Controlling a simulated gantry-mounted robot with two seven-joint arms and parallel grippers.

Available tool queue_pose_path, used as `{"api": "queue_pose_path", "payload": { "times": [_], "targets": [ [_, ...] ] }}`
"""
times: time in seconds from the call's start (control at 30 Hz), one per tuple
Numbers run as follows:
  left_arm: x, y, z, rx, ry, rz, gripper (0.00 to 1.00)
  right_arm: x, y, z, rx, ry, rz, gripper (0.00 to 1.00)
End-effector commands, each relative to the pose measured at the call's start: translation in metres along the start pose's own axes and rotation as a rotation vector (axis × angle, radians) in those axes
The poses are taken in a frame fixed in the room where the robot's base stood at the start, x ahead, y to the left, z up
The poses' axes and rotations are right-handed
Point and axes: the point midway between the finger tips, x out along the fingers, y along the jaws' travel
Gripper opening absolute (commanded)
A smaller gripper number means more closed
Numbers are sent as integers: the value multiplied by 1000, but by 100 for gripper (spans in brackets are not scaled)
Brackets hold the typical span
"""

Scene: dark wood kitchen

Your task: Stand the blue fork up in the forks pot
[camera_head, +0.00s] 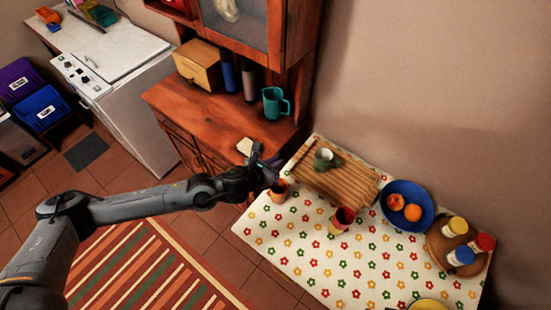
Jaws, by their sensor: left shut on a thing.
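A small orange pot (279,191) stands just below the gripper. A red and yellow pot (341,220) stands further right on the table. I cannot read from here which one is the forks pot. My right gripper is not in view.
The flowered table (300,250) also holds a slatted wooden board (345,185) with a green mug (323,158), a blue fruit bowl (424,221) and a round wooden tray (437,240) with jars. A wooden cabinet (205,115) with a teal mug (274,102) stands behind. The table's front middle is clear.

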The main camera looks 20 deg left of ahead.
Motion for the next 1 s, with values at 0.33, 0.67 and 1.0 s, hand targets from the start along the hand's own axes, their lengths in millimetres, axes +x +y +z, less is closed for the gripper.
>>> {"api": "queue_pose_path", "payload": {
  "times": [0.33, 0.67, 1.0],
  "targets": [
    [-6, 2, 13, -2, -150, -1, 0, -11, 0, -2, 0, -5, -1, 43],
    [-2, 2, 7, -1, -171, -1, 0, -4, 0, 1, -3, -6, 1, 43],
    [10, 2, -12, -2, -169, -1, 0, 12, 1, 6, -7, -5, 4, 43]
  ]
}}
